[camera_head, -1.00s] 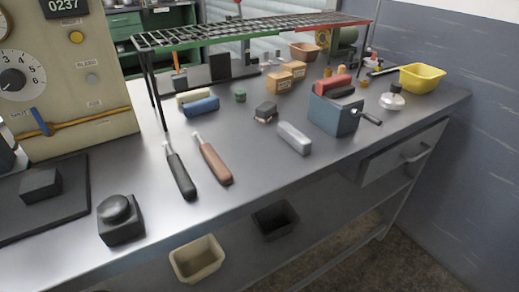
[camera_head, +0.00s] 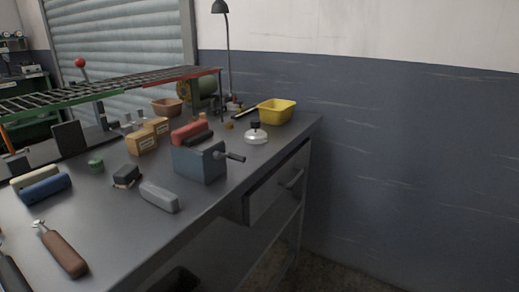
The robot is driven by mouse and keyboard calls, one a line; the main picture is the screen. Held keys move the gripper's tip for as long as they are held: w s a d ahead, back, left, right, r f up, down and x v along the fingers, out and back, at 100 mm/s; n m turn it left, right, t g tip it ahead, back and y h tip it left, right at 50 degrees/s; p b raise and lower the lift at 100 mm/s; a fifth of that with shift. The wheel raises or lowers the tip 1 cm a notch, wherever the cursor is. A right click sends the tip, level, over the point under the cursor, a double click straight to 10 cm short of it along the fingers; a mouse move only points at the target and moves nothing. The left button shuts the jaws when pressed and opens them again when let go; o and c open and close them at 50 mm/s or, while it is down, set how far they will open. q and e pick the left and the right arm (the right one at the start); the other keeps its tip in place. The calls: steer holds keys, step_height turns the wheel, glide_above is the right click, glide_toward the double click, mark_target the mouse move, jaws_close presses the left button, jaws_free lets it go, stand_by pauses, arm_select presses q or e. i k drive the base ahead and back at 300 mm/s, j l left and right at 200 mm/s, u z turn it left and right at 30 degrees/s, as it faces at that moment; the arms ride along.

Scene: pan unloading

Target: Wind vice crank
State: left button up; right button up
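The vice (camera_head: 199,165) is a blue-grey block with a red jaw part (camera_head: 190,131) and a dark part on top. It stands on the metal workbench (camera_head: 120,224) near the front edge, in the middle of the head view. Its crank (camera_head: 233,156) sticks out to the right from the vice's right side, with a dark handle at the end. Neither of my grippers shows in the view.
A grey block (camera_head: 159,197) lies in front of the vice. A silver, dark-topped item (camera_head: 256,134) and a yellow bin (camera_head: 276,111) stand behind it to the right. A drawer (camera_head: 275,186) is under the bench. A wire rack (camera_head: 110,86) spans the back.

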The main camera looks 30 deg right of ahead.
mark_target(216, 155)
steer(key=z, duration=0.45)
steer(key=u, duration=0.5)
steer(key=i+l+u, duration=0.1)
steer(key=l+u, duration=0.7)
steer(key=i+l+u, duration=0.1)
steer(key=l+u, duration=0.35)
steer(key=l, duration=0.55)
steer(key=k+l+u, duration=0.1)
steer(key=l, duration=0.5)
steer(key=k+l, duration=0.1)
steer(key=l, duration=0.5)
steer(key=k+j, duration=0.1)
steer(key=j, duration=0.25)
steer(key=k+j, duration=0.1)
steer(key=j, duration=0.25)
